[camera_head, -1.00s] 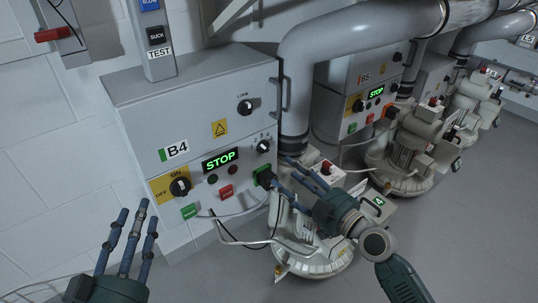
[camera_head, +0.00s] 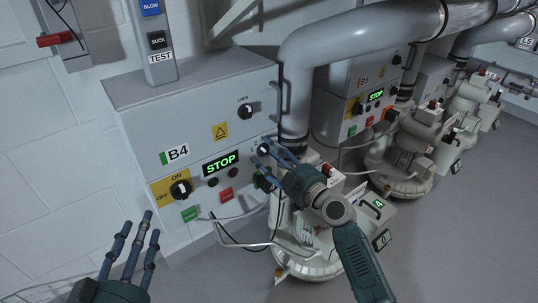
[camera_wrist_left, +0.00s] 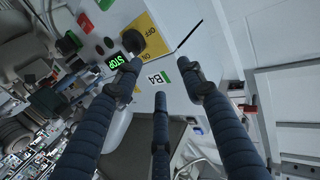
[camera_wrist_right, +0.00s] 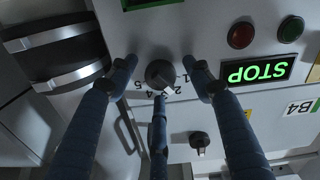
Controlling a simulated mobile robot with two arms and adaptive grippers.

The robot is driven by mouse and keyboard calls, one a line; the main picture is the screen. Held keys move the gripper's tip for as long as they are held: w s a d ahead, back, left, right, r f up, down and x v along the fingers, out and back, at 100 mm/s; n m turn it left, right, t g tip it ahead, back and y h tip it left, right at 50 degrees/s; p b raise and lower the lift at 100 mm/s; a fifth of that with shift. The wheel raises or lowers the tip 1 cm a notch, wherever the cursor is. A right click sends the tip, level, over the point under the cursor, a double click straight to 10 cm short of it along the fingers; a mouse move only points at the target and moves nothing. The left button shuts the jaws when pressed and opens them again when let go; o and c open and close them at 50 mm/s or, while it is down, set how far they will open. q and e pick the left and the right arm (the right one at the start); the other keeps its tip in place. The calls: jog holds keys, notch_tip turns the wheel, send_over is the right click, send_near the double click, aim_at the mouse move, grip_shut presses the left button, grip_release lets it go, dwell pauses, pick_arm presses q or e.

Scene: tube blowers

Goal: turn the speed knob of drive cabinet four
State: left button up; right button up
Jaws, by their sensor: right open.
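Drive cabinet four, the grey box labelled B4 (camera_head: 175,153), stands at the left centre with a lit STOP display (camera_head: 221,163). Its speed knob (camera_wrist_right: 160,74), black with a number scale around it, shows in the right wrist view between the spread fingers of my right gripper (camera_wrist_right: 165,88). In the head view my right gripper (camera_head: 268,155) is open right in front of the knob, and its fingers partly hide it. I cannot tell whether a finger touches the knob. My left gripper (camera_head: 132,230) is open and empty at the lower left, in front of the cabinet.
The cabinet also bears an ON/OFF switch (camera_head: 180,188), a lock knob (camera_head: 246,111), a green button (camera_head: 189,214) and a red button (camera_head: 226,195). A blower (camera_head: 310,255) with a large pipe (camera_head: 296,90) stands to the right. Cabinet B5 (camera_head: 340,80) is behind it.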

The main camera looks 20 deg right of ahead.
jog(key=c, duration=1.2)
jog(key=shift+o, duration=0.2)
